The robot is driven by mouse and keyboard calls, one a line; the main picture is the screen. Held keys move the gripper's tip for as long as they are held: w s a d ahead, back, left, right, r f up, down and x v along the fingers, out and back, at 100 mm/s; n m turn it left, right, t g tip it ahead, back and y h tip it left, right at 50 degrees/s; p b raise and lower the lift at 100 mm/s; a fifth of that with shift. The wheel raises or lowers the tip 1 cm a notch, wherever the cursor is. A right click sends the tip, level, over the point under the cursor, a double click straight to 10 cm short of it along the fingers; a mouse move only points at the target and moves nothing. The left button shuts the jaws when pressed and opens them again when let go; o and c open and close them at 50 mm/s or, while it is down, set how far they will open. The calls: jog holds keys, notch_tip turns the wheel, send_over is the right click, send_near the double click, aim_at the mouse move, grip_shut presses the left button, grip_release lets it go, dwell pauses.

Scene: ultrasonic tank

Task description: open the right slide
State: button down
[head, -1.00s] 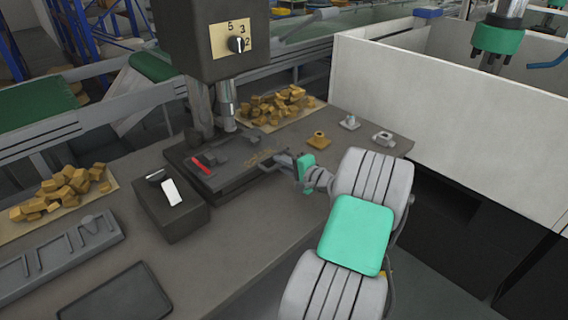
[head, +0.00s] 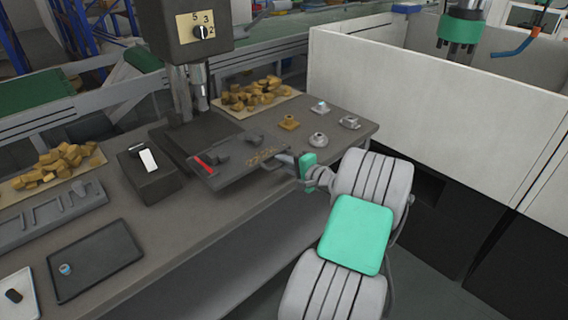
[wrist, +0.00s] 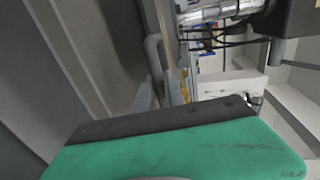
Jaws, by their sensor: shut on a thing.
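A dark slide plate (head: 238,168) with a red strip and small dark blocks on it juts toward the front right from the dark base (head: 172,138) of a drill press. Yellow chips lie near its right edge. My gripper (head: 286,160) is at the plate's right end, shut on its handle; the fingers and arm hide most of the grip.
The press head (head: 190,25) stands over the base. A dark box (head: 148,180) is left of the slide. Yellow pieces (head: 255,94) and small metal parts (head: 318,139) lie behind. A white wall (head: 430,110) stands at right. A black tray (head: 95,262) lies front left.

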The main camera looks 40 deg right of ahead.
jog(key=shift+a, duration=0.15)
jog(key=c, duration=1.7)
grip_release()
jog(key=shift+w, duration=0.1)
jog(key=shift+o, duration=1.2)
jog(key=v, duration=0.8)
